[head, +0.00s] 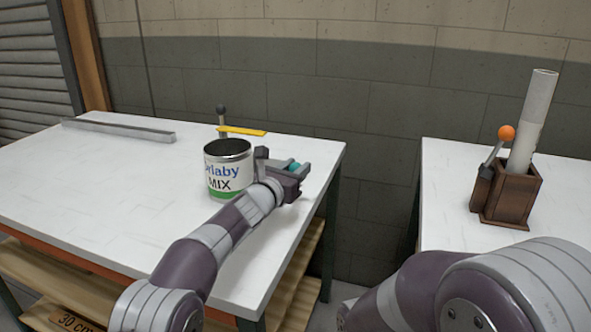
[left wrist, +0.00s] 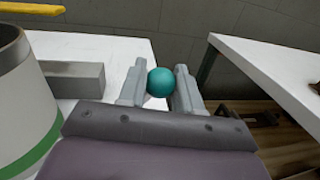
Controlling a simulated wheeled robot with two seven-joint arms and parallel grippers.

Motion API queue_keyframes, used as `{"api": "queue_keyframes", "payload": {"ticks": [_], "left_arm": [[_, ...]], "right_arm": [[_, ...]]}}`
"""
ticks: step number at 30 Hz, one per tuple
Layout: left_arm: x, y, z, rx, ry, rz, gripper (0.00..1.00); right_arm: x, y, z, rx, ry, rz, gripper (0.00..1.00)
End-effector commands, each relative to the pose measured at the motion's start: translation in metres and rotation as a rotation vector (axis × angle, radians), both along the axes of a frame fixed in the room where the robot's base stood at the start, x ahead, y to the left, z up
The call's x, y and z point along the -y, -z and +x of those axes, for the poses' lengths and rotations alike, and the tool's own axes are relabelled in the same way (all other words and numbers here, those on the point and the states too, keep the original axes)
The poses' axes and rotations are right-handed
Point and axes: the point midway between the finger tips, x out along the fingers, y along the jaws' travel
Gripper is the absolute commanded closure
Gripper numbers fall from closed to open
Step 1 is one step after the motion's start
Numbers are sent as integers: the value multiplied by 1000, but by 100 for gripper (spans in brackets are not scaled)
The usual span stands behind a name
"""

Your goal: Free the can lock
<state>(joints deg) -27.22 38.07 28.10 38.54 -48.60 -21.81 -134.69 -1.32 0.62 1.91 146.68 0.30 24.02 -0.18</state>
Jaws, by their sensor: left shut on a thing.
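An open metal can (head: 229,178) with a white and green label reading "MIX" stands upright near the right end of the left table. It also shows at the left of the left wrist view (left wrist: 24,100). My left gripper (head: 294,170) is right of the can, near the table's right edge. It is shut on a round teal knob (left wrist: 160,82), which shows between its fingers in the left wrist view. What the knob is fixed to is hidden. A grey block (left wrist: 74,80) lies beside the can. My right gripper is out of view; only my right arm shows.
A yellow bar (head: 242,131) and a dark-knobbed lever (head: 221,112) stand behind the can. A grey rail (head: 118,130) lies at the table's back left. On the right table, a brown box (head: 514,196) holds a white roll (head: 533,122), beside an orange-knobbed lever (head: 506,132). A gap separates the tables.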

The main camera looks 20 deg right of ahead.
Motion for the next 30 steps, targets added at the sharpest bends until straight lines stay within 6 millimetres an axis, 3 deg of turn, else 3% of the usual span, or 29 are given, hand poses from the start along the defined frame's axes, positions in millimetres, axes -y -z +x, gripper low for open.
{"api": "queue_keyframes", "payload": {"ticks": [8, 30], "left_arm": [[-4, -1, 3, -45, -1, -61, 100], [-36, -11, 25, -315, 1, -459, 100]], "right_arm": [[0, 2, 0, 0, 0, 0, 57], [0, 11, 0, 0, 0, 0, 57]]}}
